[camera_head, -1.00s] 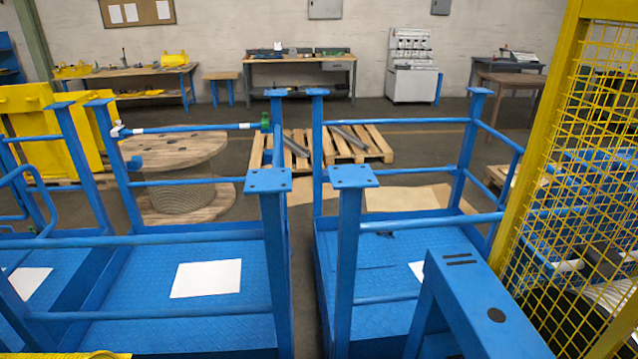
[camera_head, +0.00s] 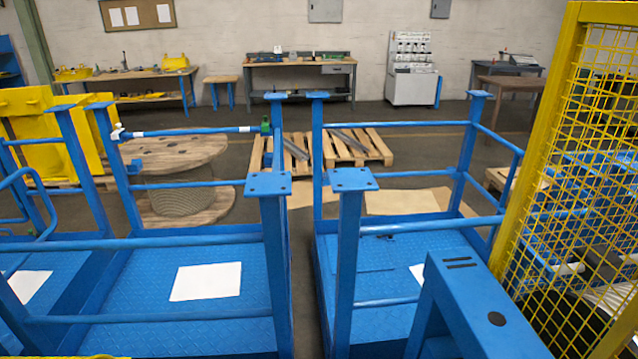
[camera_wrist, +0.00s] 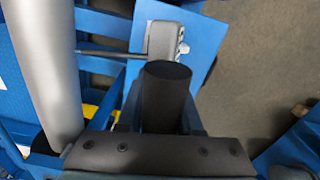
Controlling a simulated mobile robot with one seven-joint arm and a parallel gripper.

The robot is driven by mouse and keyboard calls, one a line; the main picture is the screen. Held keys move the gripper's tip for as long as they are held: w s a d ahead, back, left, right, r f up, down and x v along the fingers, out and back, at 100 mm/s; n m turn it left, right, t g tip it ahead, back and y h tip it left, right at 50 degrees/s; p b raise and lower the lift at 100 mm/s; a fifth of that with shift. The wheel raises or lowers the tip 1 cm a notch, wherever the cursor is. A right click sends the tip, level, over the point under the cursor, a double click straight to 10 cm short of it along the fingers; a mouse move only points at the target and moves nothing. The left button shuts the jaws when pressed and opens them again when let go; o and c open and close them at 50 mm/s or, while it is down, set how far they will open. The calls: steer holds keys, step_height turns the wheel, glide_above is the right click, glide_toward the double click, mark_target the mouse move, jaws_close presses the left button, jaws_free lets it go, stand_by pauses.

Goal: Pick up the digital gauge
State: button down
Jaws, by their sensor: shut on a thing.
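The digital gauge (camera_wrist: 163,38) shows in the wrist view as a small grey body with a thin dark probe pointing left and a pale knob on its right side. My gripper (camera_wrist: 165,100) is shut, with a dark round-ended piece between its fingers. This piece meets the gauge's near end and hides it, so the exact grip is hidden. Behind the gauge is a flat blue plate (camera_wrist: 205,42); I cannot tell whether the gauge touches it. Neither my gripper nor the gauge can be made out in the head view.
A thick grey cylinder (camera_wrist: 42,65) stands close left of my gripper in the wrist view. In the head view, blue railed platforms with posts (camera_head: 268,184) fill the foreground. A yellow mesh guard (camera_head: 570,190) is on the right. Grey floor is open farther back.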

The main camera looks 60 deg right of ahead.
steer(key=shift+w+r, duration=0.15)
steer(key=shift+w, duration=0.05)
steer(key=shift+d+r, duration=0.1)
